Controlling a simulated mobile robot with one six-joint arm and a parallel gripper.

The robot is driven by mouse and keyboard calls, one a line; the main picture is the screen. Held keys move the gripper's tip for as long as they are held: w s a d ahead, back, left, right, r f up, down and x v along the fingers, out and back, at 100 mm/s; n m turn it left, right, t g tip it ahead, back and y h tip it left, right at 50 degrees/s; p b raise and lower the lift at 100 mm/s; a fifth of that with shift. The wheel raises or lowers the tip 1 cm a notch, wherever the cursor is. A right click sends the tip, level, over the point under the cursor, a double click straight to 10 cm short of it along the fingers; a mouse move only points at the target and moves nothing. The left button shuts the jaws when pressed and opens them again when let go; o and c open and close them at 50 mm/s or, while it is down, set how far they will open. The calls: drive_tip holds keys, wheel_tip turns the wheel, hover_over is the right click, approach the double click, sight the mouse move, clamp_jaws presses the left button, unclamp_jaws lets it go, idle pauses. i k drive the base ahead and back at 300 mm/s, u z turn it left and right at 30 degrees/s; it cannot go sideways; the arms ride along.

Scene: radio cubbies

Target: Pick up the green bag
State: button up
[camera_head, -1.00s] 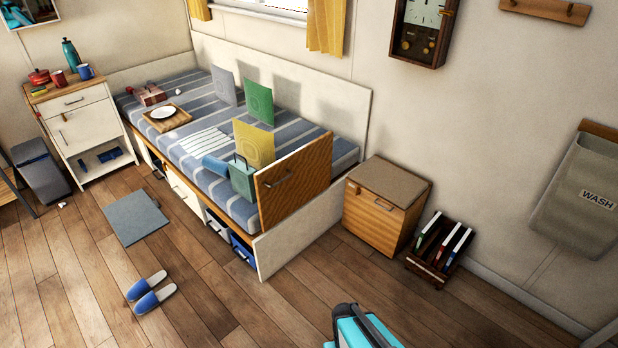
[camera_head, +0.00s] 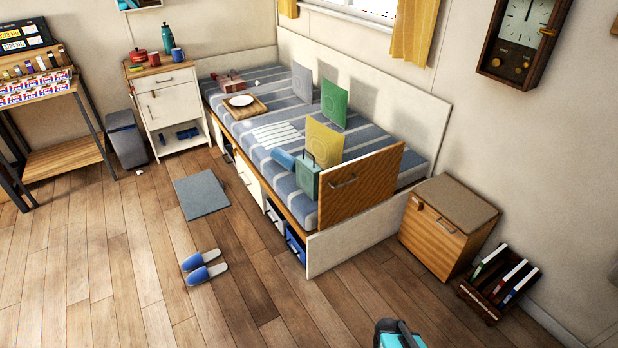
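The green bag (camera_head: 307,178) stands upright on the near edge of the striped bed (camera_head: 263,115). It is small, boxy and teal-green, with a thin dark handle loop on top. A blue roll (camera_head: 283,158) lies just left of it, and a wooden panel with a handle (camera_head: 365,185) stands close on its right, at the foot of the bed. A yellow square (camera_head: 323,142) stands upright behind it. My gripper does not show in the view.
A wooden cabinet (camera_head: 432,242) and a dark rack of books (camera_head: 482,302) stand right of the bed. Blue slippers (camera_head: 203,266) and a grey mat (camera_head: 202,194) lie on the floor. A teal object (camera_head: 385,337) is cut off at the bottom edge. Floor at left front is clear.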

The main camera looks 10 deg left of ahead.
sight(308, 171)
drive_tip(key=z, duration=1.15)
drive_tip(key=k, duration=0.15)
drive_tip(key=u, duration=3.2)
drive_tip(key=i, duration=2.35)
drive_tip(key=u, duration=0.05)
